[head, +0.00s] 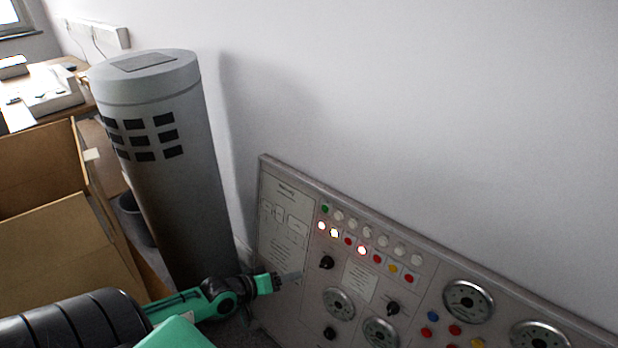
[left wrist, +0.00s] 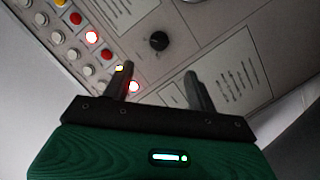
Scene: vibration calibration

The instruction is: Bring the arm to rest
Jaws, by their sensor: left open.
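My left gripper (head: 290,277) reaches in from the lower left in the head view, in front of the left part of a grey control panel (head: 265,200). In the left wrist view the left gripper (left wrist: 158,82) has its two fingers apart with nothing between them. The same panel (left wrist: 215,25) fills most of the background there. A black knob (left wrist: 158,41) and lit buttons show beyond the fingertips. Whether the fingers touch the panel cannot be told. My right gripper is not in view.
A tall grey cylinder (head: 180,200) with dark square vents stands left of the panel. An open cardboard box (head: 50,240) is at the left edge. A desk (head: 75,75) with items is behind. The white wall (head: 400,90) behind the panel is bare.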

